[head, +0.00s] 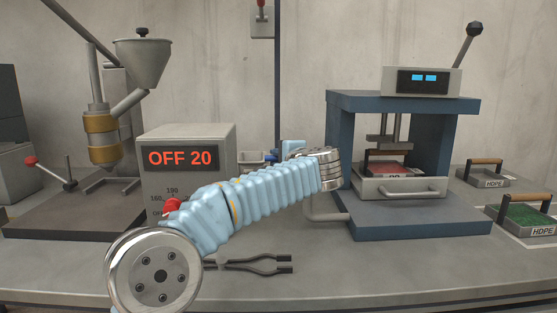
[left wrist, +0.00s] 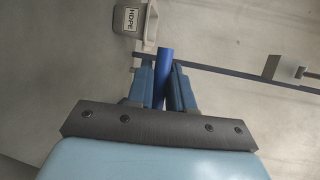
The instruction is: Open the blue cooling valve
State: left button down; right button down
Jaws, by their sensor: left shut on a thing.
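The blue valve handle (left wrist: 164,60) shows in the left wrist view as a plain blue bar between the two fingers of my left gripper (left wrist: 162,78). The gripper is shut on it, with a finger on each side. In the head view my left arm reaches across to the back of the bench, left of the blue press. There the wrist hides most of the gripper and valve; I cannot clearly tell the handle from the fingers. My right gripper is in neither view.
A grey controller reading OFF 20 (head: 180,158) stands behind my left forearm. The blue-framed press (head: 460,160) is just right of my wrist. Pliers (head: 255,262) lie on the bench in front. A hopper machine (head: 141,62) stands left, and HDPE trays (head: 488,181) stand right.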

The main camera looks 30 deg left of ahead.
pick_arm(q)
jog(key=m+t+h, duration=0.1)
jog(key=w+m+t+h+b, duration=0.1)
jog(key=m+h, duration=0.1)
jog(key=w+m+t+h, duration=0.1)
jog(key=t, duration=0.1)
jog(key=shift+w+a+h, duration=0.2)
jog(key=shift+a+h, duration=0.1)
jog(key=shift+a, duration=0.1)
jog(key=c, duration=1.1)
grip_release()
jog(key=shift+s, duration=0.1)
